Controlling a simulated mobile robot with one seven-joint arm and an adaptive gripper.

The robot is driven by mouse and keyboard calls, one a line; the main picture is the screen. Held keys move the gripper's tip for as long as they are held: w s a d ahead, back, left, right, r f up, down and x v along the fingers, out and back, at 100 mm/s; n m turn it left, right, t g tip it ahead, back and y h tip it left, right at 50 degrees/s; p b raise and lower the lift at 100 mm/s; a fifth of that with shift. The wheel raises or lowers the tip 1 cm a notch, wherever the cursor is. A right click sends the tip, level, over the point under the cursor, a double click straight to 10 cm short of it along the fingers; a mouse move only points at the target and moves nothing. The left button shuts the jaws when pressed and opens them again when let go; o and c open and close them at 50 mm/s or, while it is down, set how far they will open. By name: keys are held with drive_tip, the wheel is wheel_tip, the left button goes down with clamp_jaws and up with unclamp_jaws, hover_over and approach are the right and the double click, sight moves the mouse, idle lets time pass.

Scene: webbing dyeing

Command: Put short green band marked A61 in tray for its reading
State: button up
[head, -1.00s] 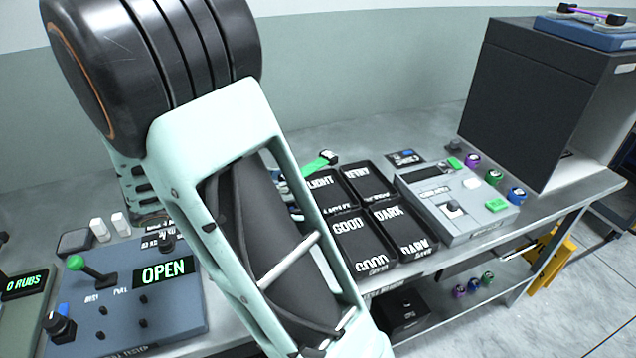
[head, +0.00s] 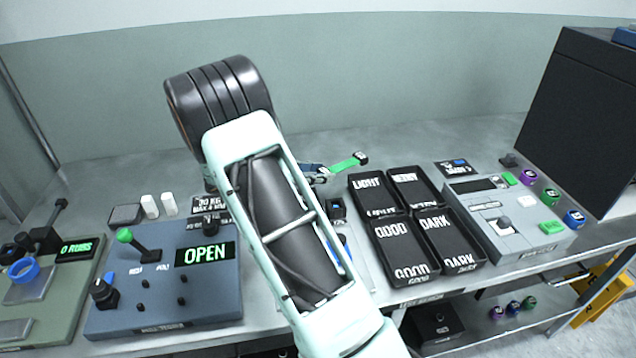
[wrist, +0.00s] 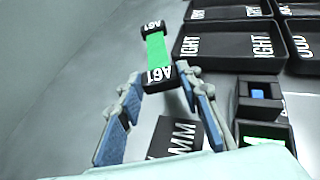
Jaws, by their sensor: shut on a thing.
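The short green band (head: 345,164) has black end blocks with white lettering, which reads like A61 in the wrist view (wrist: 157,50). My gripper (wrist: 162,82) is shut on the band's near end block. The band points away from the fingers and is held above the table, behind the trays. In the head view my gripper (head: 320,171) is partly hidden by my arm. Four black trays stand to its right: LIGHT (head: 378,199), one at back right with lettering I cannot read surely (head: 418,189), GOOD (head: 404,249) and DARK (head: 446,241). The LIGHT tray also shows in the wrist view (wrist: 228,64).
A grey reader box (head: 520,240) stands right of the trays, with coloured spools (head: 550,197) and a dark cabinet (head: 580,120) beyond. A blue tester (head: 165,290) showing OPEN is at left. A small black block with blue (wrist: 260,100) lies near the gripper.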

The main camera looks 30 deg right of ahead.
sight(318, 190)
drive_tip(key=shift+w+d+f, duration=0.1)
drive_tip(key=shift+w+f, duration=0.2)
drive_tip(key=shift+f, duration=1.55)
drive_tip(key=shift+f, duration=0.1)
drive_tip(key=o, duration=1.3)
drive_tip(key=shift+c, duration=0.2)
